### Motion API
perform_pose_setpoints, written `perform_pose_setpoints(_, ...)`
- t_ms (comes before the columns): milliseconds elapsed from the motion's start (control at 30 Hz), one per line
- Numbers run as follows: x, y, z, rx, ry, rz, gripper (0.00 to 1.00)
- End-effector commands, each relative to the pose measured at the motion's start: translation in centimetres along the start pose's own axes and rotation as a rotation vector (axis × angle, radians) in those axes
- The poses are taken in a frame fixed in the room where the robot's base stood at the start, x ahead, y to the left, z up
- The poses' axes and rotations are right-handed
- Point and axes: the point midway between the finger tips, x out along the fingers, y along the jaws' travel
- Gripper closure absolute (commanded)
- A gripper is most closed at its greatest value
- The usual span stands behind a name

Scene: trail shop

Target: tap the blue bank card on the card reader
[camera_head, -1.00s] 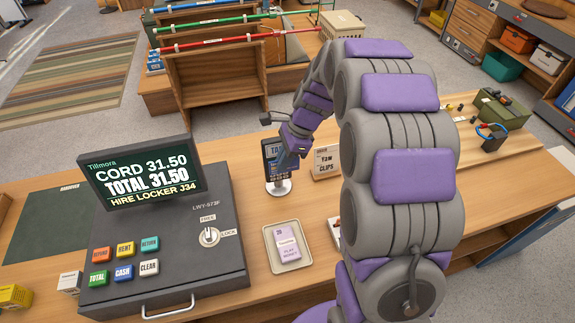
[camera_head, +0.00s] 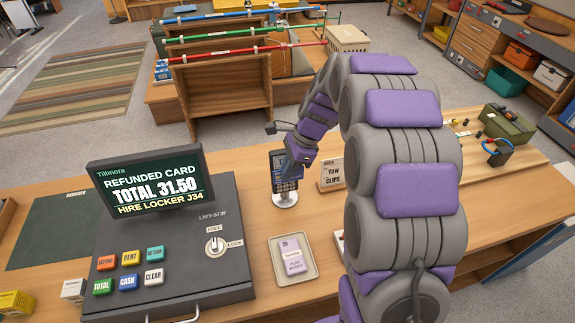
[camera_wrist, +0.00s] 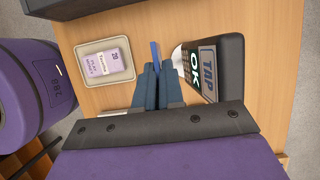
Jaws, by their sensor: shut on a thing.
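The card reader (camera_head: 283,183) stands upright on the counter on a round white base. In the wrist view the reader (camera_wrist: 228,62) lies just right of my gripper's fingers and shows "TAP" and "OK". My gripper (camera_wrist: 153,72) is shut on the blue bank card (camera_wrist: 155,52), seen nearly edge-on as a thin blue strip beyond the fingertips. In the head view my gripper (camera_head: 291,166) is in front of the reader's upper part, and I cannot make out the card there. Whether the card touches the reader is unclear.
A tray (camera_head: 311,276) with a pack of play money lies in front of the reader. A "YAW CLIPS" sign (camera_head: 332,176) stands close right of the reader.

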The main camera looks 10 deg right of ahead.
Motion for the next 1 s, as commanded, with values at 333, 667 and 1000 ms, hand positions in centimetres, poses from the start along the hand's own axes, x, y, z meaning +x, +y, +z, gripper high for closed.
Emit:
perform_pose_setpoints(333,-0.8,2.5,0.1,0.000,-0.002,0.000,1.00)
perform_pose_setpoints(667,-1.1,4.8,0.4,0.000,-0.001,-0.001,1.00)
perform_pose_setpoints(1000,-1.6,7.1,0.6,0.000,-0.001,-0.001,1.00)
